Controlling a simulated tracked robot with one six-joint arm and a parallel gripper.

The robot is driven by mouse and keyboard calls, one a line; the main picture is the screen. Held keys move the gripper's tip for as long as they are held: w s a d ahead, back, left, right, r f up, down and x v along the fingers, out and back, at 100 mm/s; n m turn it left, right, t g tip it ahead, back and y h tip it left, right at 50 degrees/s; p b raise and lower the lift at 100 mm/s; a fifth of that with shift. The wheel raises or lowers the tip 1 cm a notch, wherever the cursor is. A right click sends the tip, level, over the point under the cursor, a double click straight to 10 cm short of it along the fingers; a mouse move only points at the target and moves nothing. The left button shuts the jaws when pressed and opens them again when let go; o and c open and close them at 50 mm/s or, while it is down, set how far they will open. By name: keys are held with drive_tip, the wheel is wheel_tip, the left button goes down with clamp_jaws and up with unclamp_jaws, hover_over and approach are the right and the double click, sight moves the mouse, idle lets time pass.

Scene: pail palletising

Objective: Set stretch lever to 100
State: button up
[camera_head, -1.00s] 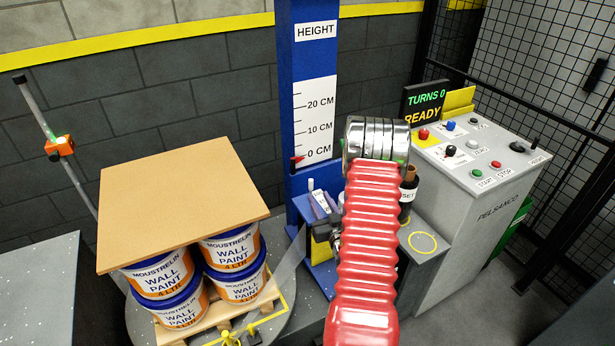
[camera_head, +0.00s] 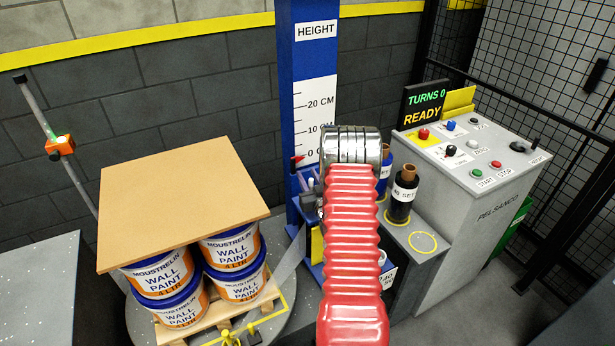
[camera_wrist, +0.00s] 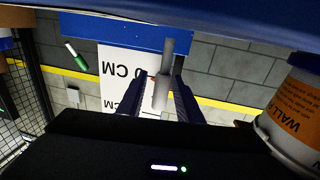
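In the wrist view the two dark fingers of my gripper (camera_wrist: 160,92) stand apart, with a grey round bar (camera_wrist: 163,78) between them. I cannot tell whether they touch it, nor surely whether it is the stretch lever. In the head view my red sleeved arm with its chrome end hides my gripper and much of the blue wrapper carriage (camera_head: 306,183). A white label (camera_head: 388,278) with partly hidden figures shows low on the right of my arm. The stretch lever's setting cannot be read.
The blue mast bears a white height scale (camera_head: 312,112). Film rolls (camera_head: 402,194) stand on a grey shelf right of my arm, before the control box (camera_head: 475,165). The display (camera_head: 425,106) reads TURNS 0, READY. Paint pails (camera_head: 236,282) under a brown board (camera_head: 180,200) stand left.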

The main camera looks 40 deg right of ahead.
drive_tip(key=shift+w+d, duration=0.1)
drive_tip(key=shift+w, duration=0.2)
drive_tip(key=shift+c, duration=0.4)
clamp_jaws()
